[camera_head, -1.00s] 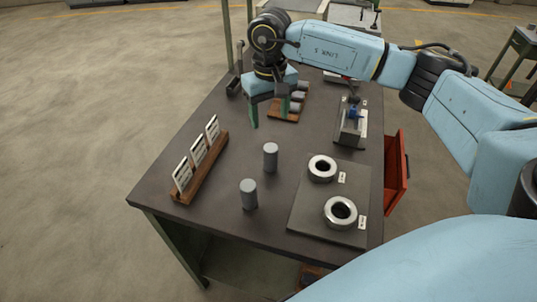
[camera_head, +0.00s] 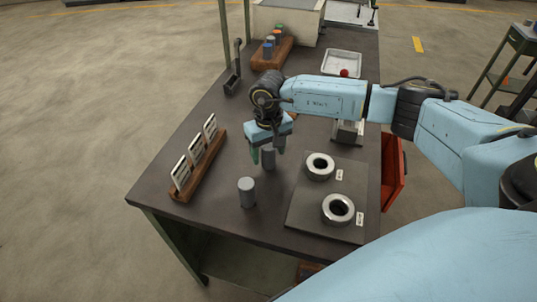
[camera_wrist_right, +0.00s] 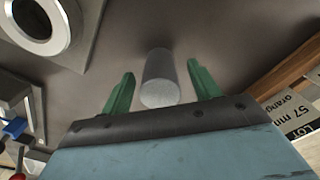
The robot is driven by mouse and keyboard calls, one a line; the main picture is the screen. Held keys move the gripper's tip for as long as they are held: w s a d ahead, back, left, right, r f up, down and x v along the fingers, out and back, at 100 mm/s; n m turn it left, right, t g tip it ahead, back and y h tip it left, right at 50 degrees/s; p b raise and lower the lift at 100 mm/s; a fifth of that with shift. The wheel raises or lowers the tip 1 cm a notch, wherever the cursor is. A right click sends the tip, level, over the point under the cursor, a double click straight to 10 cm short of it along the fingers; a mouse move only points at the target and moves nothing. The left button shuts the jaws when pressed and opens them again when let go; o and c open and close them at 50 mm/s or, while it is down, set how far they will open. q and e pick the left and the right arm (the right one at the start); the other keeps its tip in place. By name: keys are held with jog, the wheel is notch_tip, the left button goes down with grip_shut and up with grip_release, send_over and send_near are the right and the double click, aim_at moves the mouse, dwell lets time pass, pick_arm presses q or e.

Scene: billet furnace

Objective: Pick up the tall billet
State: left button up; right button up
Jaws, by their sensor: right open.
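Two grey cylindrical billets stand upright on the dark table. The farther billet (camera_head: 268,160) is at my right gripper (camera_head: 267,156), its top partly hidden by the gripper. The nearer billet (camera_head: 247,192) stands in front of it, clear of the gripper. I cannot tell for sure from these views which is the taller. My right gripper is open. In the right wrist view a billet (camera_wrist_right: 161,80) shows between the two green fingers (camera_wrist_right: 161,70), with a gap on both sides. My left gripper is not in view.
A plate (camera_head: 298,212) with two metal rings (camera_head: 319,166) (camera_head: 338,209) lies to the right. A wooden rack of label cards (camera_head: 197,165) stands to the left. Farther back are a wooden block with coloured pegs (camera_head: 268,52) and a white tray (camera_head: 341,62). A red drawer (camera_head: 392,172) sticks out at right.

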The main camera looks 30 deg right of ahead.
grip_shut()
jog(key=shift+w+r, duration=0.1)
dwell(0.3)
